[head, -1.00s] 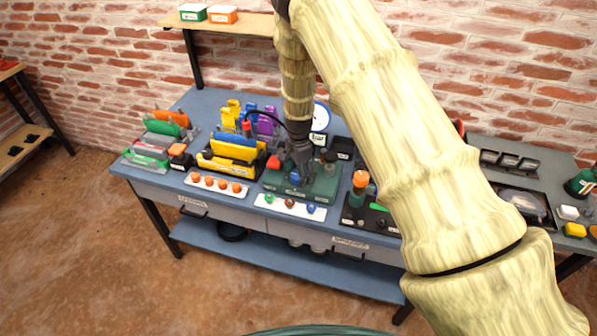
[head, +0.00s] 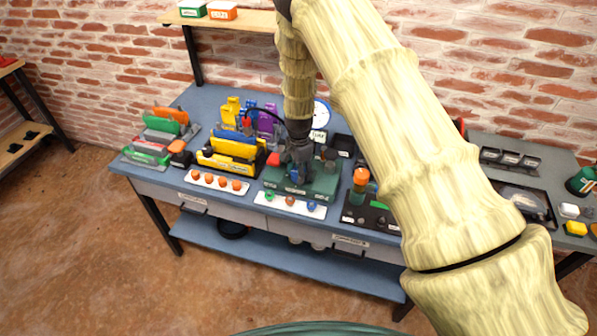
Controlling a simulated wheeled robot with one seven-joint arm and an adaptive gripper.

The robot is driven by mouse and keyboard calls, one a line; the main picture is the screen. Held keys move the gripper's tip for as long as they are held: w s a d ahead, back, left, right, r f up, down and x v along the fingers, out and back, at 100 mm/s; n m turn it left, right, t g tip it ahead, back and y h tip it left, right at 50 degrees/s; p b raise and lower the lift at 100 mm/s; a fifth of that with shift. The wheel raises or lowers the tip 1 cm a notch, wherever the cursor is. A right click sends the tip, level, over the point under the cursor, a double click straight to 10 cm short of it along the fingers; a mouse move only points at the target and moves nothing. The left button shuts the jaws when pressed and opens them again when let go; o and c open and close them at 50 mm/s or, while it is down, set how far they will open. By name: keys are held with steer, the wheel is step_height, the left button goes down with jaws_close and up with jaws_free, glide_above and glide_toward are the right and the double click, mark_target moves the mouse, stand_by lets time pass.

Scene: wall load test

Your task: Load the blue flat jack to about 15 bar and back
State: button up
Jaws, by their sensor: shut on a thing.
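My gripper (head: 297,172) is down over the green pump unit (head: 322,188) on the bench, shut on a part of it. The fingers hide that part, so I cannot tell which knob or lever it is. A blue flat jack (head: 236,136) stands upright with yellow plates in a black-and-yellow holder (head: 218,164), left of my gripper. A red fitting (head: 247,124) stands behind it, with a black hose (head: 268,112) arching toward the pump. A round white gauge (head: 321,114) is behind the pump, partly hidden by my arm. Its reading is too small to make out.
White strips with orange knobs (head: 216,182) and with coloured knobs (head: 290,202) lie along the front edge. Coloured plates in a rack (head: 161,133) stand at the left. A black tray with an orange-topped item (head: 361,177) is right of the pump.

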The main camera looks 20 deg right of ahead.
steer(key=n+b, duration=0.2)
steer(key=n, duration=0.2)
steer(key=shift+w, duration=0.1)
steer(key=n+b, duration=0.2)
steer(key=n, duration=0.2)
steer(key=n+b, duration=0.1)
steer(key=n, duration=0.4)
steer(key=shift+b, duration=0.35)
steer(key=shift+r+n+b, duration=0.1)
steer(key=shift+n+b, duration=0.25)
steer(key=shift+n, duration=1.55)
steer(key=o, duration=1)
steer(key=shift+o, duration=0.2)
